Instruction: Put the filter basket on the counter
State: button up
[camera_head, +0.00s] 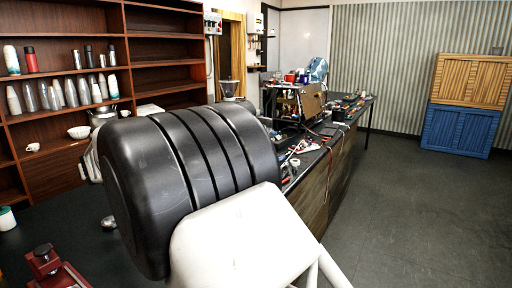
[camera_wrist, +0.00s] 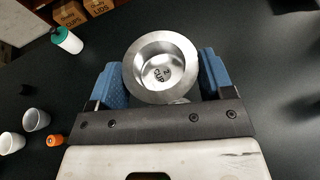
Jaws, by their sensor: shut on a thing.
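The filter basket (camera_wrist: 162,61) is a round, shiny metal cup with a wide rim and "2 CUP" marked on its inner bottom. In the wrist view my gripper (camera_wrist: 161,78) has its two blue fingers on either side of the basket and is shut on it. The basket's open side faces the camera. The dark counter (camera_wrist: 262,52) lies behind it; I cannot tell whether the basket touches it. In the head view my dark and white arm hides the gripper and the basket; the counter (camera_head: 80,236) shows beside the arm.
In the wrist view a green-and-white bottle (camera_wrist: 67,40), pale cups (camera_wrist: 11,142) and an orange item (camera_wrist: 54,140) stand at the left. Cardboard boxes (camera_wrist: 70,14) are at the top. The counter right of the basket looks mostly clear. A red tool (camera_head: 55,268) sits lower left.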

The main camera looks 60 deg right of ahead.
jog(key=s+d+m+g+h, duration=0.4)
jog(key=s+d+m+h, duration=0.15)
jog(key=s, duration=0.65)
jog(key=s+d+m+g+h, duration=0.35)
jog(key=s+d+m, duration=0.2)
jog(key=s, duration=0.65)
jog(key=shift+n, duration=0.3)
jog(key=f, duration=1.5)
jog(key=shift+s+d, duration=0.1)
jog(key=shift+d, duration=0.15)
jog(key=shift+f, duration=0.35)
jog(key=shift+d, duration=0.1)
jog(key=shift+w+d+f, duration=0.25)
jog(key=shift+w+d, duration=0.95)
jog(key=shift+w, duration=1)
jog(key=shift+w+d+f, duration=0.2)
jog(key=shift+w+d, duration=1.05)
jog(key=shift+w, duration=0.95)
jog(key=shift+w+d+f, duration=0.25)
jog(key=shift+w+d, duration=0.95)
jog(key=shift+w, duration=1)
